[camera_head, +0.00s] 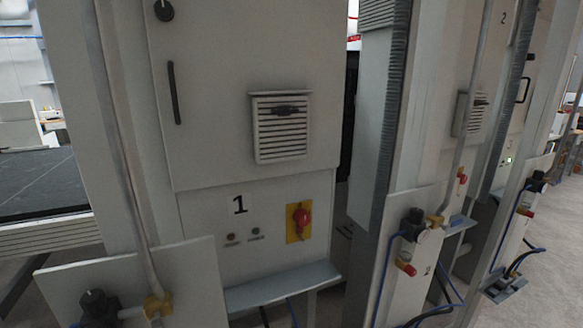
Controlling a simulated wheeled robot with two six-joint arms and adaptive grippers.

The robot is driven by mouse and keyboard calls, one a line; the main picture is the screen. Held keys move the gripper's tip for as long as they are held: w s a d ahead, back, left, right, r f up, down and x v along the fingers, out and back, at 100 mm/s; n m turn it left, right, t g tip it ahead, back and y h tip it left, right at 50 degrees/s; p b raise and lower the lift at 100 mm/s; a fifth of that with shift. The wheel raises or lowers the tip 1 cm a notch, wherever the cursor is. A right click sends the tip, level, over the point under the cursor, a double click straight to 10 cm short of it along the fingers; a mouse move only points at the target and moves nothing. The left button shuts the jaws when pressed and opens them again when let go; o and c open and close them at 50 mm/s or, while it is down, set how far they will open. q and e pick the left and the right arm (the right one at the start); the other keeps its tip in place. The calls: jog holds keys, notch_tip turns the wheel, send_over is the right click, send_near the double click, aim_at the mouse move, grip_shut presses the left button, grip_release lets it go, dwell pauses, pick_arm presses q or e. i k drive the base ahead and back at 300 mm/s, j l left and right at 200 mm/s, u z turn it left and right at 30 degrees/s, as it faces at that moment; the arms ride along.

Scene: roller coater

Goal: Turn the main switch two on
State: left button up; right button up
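No gripper of mine shows in the head view. A grey cabinet marked 1 (225,130) fills the middle and has a red rotary switch on a yellow plate (300,222) low on its front. To the right, a second cabinet (478,85) with a 2 near its top is seen at a steep angle. A panel marked 2 (410,240) stands in front of its lower part.
Panels with black knobs, valves and hoses stick out at lower left (190,262) and right. A ledge (285,287) juts out below the switch on cabinet 1. A small green light (509,160) glows farther right. Open floor (550,275) lies at the lower right.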

aim_at(464, 177)
jog(key=k+l+z, duration=0.1)
jog(key=l, duration=0.65)
jog(key=k+l, duration=0.1)
jog(key=l, duration=0.65)
jog(key=k+l+z, duration=0.15)
jog(key=l, duration=0.6)
jog(key=i, duration=0.05)
